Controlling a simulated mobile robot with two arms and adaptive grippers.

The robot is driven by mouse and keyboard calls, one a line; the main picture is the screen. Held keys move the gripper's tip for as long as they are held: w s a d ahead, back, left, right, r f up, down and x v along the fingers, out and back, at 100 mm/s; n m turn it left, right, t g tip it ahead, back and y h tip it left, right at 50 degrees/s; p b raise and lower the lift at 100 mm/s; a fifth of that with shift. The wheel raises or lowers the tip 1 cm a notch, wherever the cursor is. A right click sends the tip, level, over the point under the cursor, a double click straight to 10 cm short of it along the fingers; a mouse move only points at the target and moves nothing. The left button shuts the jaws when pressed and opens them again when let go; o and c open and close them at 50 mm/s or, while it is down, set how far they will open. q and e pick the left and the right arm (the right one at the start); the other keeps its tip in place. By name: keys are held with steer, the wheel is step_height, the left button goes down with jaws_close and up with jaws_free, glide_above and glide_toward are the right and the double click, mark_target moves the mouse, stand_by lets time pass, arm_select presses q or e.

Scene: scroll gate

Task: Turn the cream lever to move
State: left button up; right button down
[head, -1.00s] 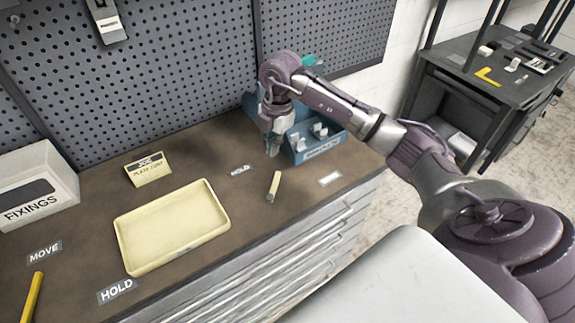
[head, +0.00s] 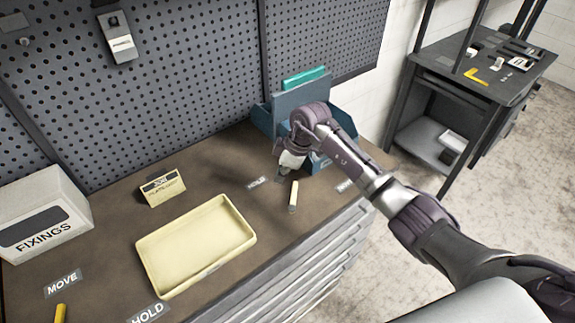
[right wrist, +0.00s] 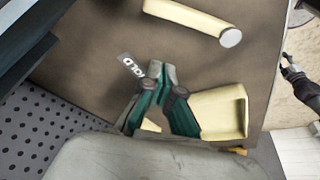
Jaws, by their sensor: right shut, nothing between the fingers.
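The cream lever (head: 294,196) stands on the brown bench top, between the HOLD label (head: 257,183) and a second small label (head: 345,185), likely MOVE. My right gripper (head: 283,174) is shut and empty, just behind and left of the lever in the head view, with a small gap. In the right wrist view the lever (right wrist: 190,14) crosses the top, apart from the closed teal-and-grey fingers (right wrist: 164,76). The HOLD label (right wrist: 132,66) lies beside the fingertips there. What looks like my left gripper (right wrist: 298,82) shows small at the right edge; its fingers are unclear.
A cream tray (head: 245,239), a small cream sign (head: 162,189) and a white FIXINGS box (head: 40,222) stand to the left. A blue bin (head: 343,122) is behind my right arm. A yellow lever (head: 60,313) is at the lower left. The pegboard bounds the back.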

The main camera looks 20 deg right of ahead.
mark_target(294, 197)
steer(key=x, duration=0.4)
steer(key=shift+a+r+p, duration=0.15)
steer(key=shift+a+p, duration=0.05)
steer(key=shift+p, duration=0.15)
steer(key=d, duration=0.1)
steer(key=s+d+p, duration=0.1)
steer(key=d+p, duration=0.1)
steer(key=shift+s+d+f, duration=0.15)
steer(key=shift+s+f, duration=0.05)
steer(key=shift+f, duration=0.2)
steer(key=shift+s+d, duration=0.1)
steer(key=shift+d, duration=0.1)
arm_select(q)
steer(key=r, duration=0.1)
steer(key=w+a+r, duration=0.1)
steer(key=r, duration=0.1)
steer(key=shift+w+a+r, duration=0.15)
steer(key=shift+a+r, duration=0.05)
steer(key=shift+r, duration=0.1)
arm_select(e)
steer(key=shift+a+f, duration=0.1)
steer(key=shift+a, duration=0.05)
arm_select(q)
steer(key=shift+f, duration=0.15)
